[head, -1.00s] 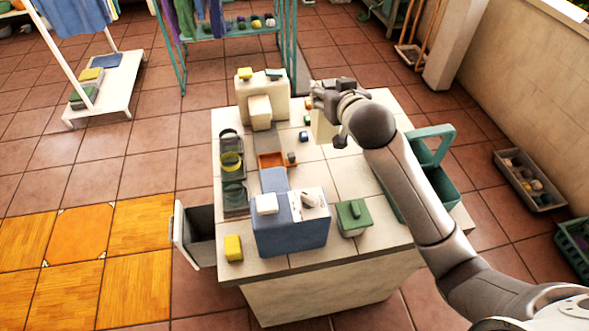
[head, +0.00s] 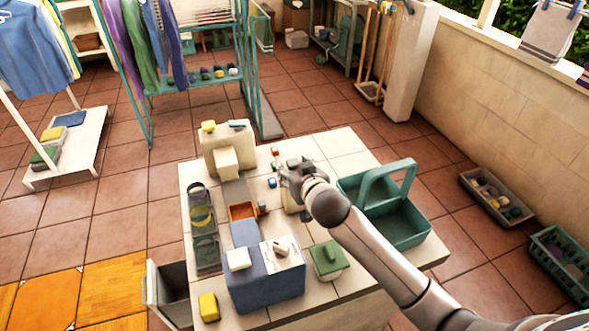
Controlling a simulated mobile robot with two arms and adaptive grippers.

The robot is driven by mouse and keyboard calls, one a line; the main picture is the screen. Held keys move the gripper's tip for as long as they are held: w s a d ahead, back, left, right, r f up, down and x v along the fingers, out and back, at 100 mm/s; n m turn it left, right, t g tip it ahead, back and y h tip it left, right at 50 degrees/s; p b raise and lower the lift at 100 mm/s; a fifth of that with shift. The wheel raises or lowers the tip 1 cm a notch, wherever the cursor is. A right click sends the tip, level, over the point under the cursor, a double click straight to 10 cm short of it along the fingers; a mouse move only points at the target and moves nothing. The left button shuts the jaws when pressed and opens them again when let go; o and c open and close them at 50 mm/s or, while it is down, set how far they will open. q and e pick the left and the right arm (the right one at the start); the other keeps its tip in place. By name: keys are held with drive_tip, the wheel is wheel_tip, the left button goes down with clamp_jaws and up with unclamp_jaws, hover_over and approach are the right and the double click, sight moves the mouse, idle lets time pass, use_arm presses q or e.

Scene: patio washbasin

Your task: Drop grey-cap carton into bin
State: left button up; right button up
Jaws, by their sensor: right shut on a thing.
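My right gripper (head: 297,178) is over the back right part of the tiled counter (head: 335,147). It is shut on a cream carton (head: 289,199), which is mostly hidden behind the gripper and wrist. I cannot make out a cap on it, nor whether its base touches the counter. An open grey bin (head: 174,284) with a pale front panel sticks out from the counter's left side, well to the left of the gripper. My left gripper is not in view.
A teal caddy (head: 408,226) with a raised handle stands close to the right of my arm. A blue box (head: 262,285), a green box (head: 328,259), a yellow block (head: 209,307) and a cream dispenser (head: 212,158) stand on the counter. The back right tiles are clear.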

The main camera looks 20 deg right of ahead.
drive_tip(key=shift+f, duration=0.2)
drive_tip(key=o, duration=0.9)
drive_tip(key=shift+r, duration=0.15)
